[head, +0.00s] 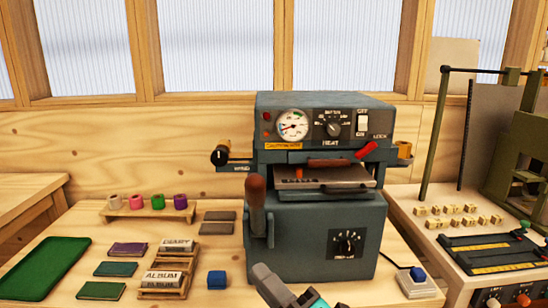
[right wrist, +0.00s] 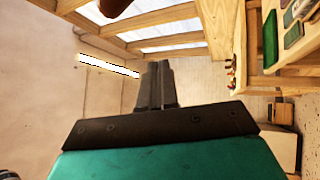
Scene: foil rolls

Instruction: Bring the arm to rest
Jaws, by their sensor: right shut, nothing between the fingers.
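My right gripper (head: 266,276) comes in at the bottom middle of the head view, in front of the press. In the right wrist view its two dark fingers (right wrist: 160,85) are together with nothing between them. They point at open air, with the room's wall and windows beyond. My left gripper is not in view. The dark grey foil press (head: 315,235) stands on the wooden bench, with a gauge, a red lever and a brown-handled lever. Several small coloured foil rolls, including a green roll (head: 158,202), stand on a wooden rack (head: 150,213) at the left.
A green tray (head: 45,268), small books, wooden stands with lettered blocks (head: 163,278) and a blue block (head: 217,280) lie left of the press. A blue-buttoned box (head: 418,281) sits at the right. A side bench holds type pieces and a green frame.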

